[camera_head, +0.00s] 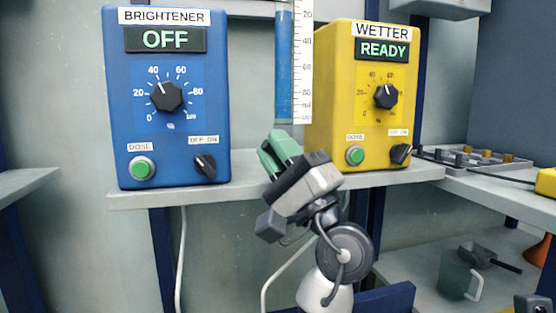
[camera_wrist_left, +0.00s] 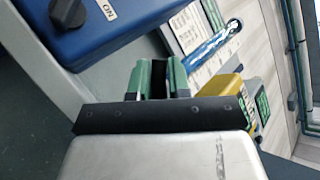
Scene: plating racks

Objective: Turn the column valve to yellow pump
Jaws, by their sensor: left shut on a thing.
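The column (camera_head: 284,65), a clear tube with blue liquid, stands between the blue BRIGHTENER pump (camera_head: 120,100) and the yellow WETTER pump (camera_head: 322,95). Its screen reads READY; the blue pump's reads OFF. My left gripper (camera_head: 279,152), with green fingers, is at the column's foot, just above the shelf front. It is shut on what seems to be the column valve, which the fingers hide; its pointing cannot be told. In the left wrist view a dark gap shows between the fingers (camera_wrist_left: 157,78), with the column (camera_wrist_left: 212,46) beyond. My right gripper is out of view.
The pumps stand on a grey shelf (camera_head: 160,197). A white scale (camera_head: 302,60) stands beside the column. A grey tray with several knobs (camera_head: 470,157) lies right of the yellow pump. A clear jug (camera_head: 455,278) sits on a lower shelf.

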